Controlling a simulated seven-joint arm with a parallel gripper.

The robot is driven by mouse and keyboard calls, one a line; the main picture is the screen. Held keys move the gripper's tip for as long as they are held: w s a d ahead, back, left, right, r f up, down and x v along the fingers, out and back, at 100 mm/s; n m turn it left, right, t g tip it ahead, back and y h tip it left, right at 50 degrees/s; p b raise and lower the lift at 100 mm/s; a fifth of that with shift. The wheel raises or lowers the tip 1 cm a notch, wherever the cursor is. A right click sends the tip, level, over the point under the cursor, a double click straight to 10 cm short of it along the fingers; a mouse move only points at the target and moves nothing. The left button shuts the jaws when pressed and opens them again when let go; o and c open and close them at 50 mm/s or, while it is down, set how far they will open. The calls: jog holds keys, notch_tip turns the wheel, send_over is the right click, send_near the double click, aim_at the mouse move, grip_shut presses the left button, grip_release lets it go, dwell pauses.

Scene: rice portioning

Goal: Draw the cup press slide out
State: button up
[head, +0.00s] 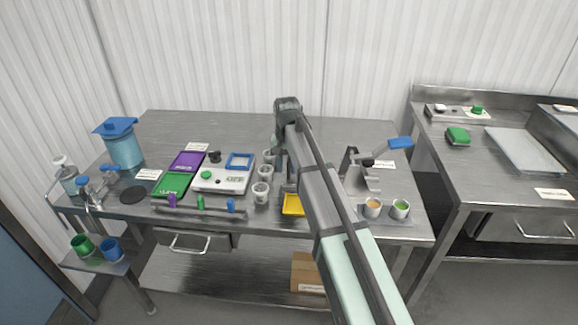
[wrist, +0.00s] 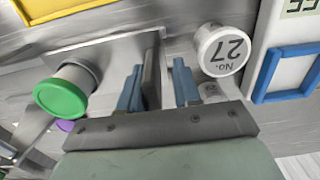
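The cup press (head: 352,165) seems to be the dark metal stand at the right of the table in the head view, with a blue-ended lever (head: 400,143). I cannot make out its slide clearly. My arm reaches over the middle of the table and hides my gripper in the head view. In the wrist view, my gripper (wrist: 159,85) has its two blue-padded fingers apart. A grey upright piece shows between them; I cannot tell if it touches either finger. A white cup marked No. 27 (wrist: 221,50) is beside the right finger. A green-topped cylinder (wrist: 62,98) stands left.
The white scale (head: 222,180) with a blue frame stands left of several white cups (head: 262,192). A yellow tray (head: 292,206) lies beside my arm. Two filled cups, orange (head: 372,207) and green (head: 400,208), stand at the front right. The table's back is largely clear.

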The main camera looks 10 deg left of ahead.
jog(key=shift+o, duration=0.4)
jog(key=shift+d, duration=0.1)
notch_tip(320, 180, up, 14)
dwell(0.4)
jog(key=shift+f, duration=0.1)
